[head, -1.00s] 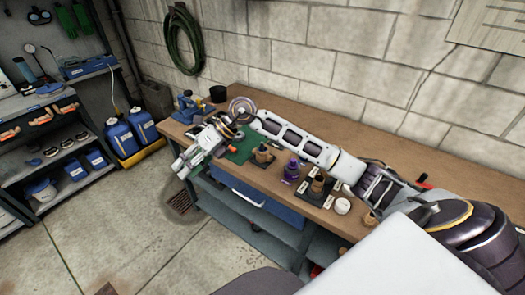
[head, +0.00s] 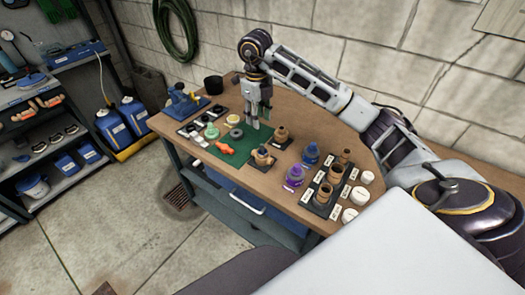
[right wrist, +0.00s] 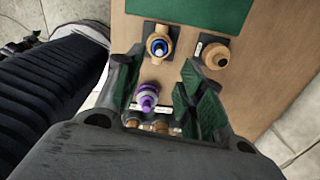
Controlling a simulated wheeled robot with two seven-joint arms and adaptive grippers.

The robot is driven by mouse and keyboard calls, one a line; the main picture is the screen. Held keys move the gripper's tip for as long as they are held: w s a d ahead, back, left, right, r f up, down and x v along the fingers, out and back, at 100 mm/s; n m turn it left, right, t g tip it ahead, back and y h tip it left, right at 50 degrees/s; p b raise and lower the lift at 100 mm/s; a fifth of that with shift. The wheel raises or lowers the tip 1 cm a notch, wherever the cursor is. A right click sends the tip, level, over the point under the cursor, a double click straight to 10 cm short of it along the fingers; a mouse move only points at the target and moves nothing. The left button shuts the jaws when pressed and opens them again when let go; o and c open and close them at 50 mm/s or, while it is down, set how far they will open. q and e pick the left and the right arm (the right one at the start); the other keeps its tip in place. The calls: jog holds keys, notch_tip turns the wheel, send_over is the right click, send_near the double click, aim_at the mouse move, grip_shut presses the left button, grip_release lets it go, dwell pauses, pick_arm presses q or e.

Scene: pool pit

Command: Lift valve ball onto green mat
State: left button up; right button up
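The green mat (head: 232,157) lies on the workbench and also shows at the top of the right wrist view (right wrist: 185,14). A green ring-like part, a dark ring and an orange part lie on it. I cannot tell for sure which small part is the valve ball; small pale parts lie in a dark tray (head: 188,130) left of the mat. My right gripper (head: 259,121) points down above the mat's back right edge. In the right wrist view (right wrist: 160,92) its fingers are spread with nothing held between them. My left gripper is not in view.
Brass fittings (head: 263,157) stand right of the mat. A blue vise (head: 183,101) and a black cup (head: 214,85) are at the back left.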

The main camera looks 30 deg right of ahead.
send_over(262, 145)
jog(key=f, duration=0.8)
jog(key=shift+w+a+p, duration=0.35)
jog(key=shift+p, duration=0.05)
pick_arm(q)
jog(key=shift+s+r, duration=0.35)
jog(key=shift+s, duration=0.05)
pick_arm(e)
jog(key=shift+f, duration=0.2)
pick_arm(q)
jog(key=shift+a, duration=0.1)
pick_arm(e)
jog(key=shift+f, duration=0.15)
jog(key=shift+s+d+f+p, duration=0.2)
jog(key=shift+f+p, duration=0.1)
jog(key=shift+f, duration=0.4)
jog(key=shift+s+d+f+p, duration=0.15)
jog(key=shift+d+f+p, duration=0.1)
jog(key=shift+f, duration=0.45)
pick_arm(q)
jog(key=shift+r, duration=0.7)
pick_arm(e)
jog(key=shift+f, duration=1.05)
jog(key=shift+c, duration=0.3)
grip_shut()
